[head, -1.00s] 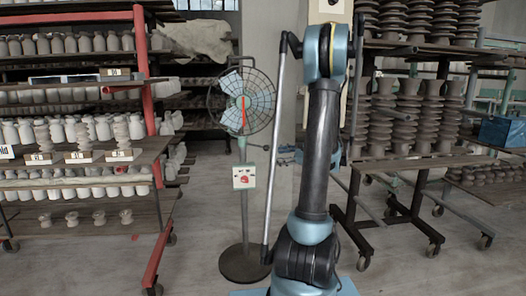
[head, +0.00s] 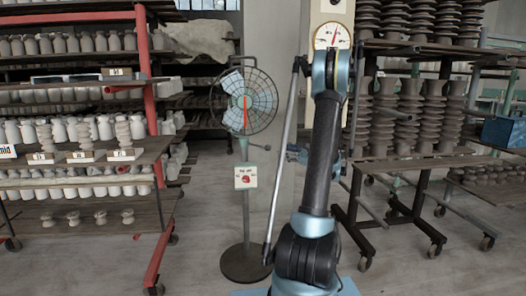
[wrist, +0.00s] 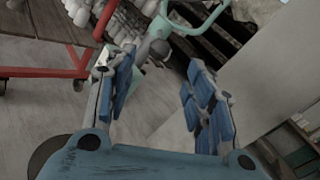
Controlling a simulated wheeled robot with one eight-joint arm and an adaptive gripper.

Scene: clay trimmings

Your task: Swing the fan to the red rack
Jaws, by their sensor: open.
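The fan (head: 245,100) stands in the middle of the head view on a thin pole with a round dark base (head: 240,265). A short handle sticks out to the right of its pole below the caged head. The red rack (head: 160,235) stands left of the fan, with red uprights and shelves of pale clay pieces. Its red frame also shows at upper left in the wrist view (wrist: 80,65). My gripper (wrist: 160,82) is open in the wrist view, its blue-padded fingers spread. A grey knob-like part and pale green bars, seemingly the fan's, lie just beyond the fingertips; contact is unclear.
A brown rack (head: 410,160) with stacked dark clay pieces stands on wheels at right. A pillar with a round dial (head: 333,37) rises behind my arm. Bare floor lies between the fan and the red rack.

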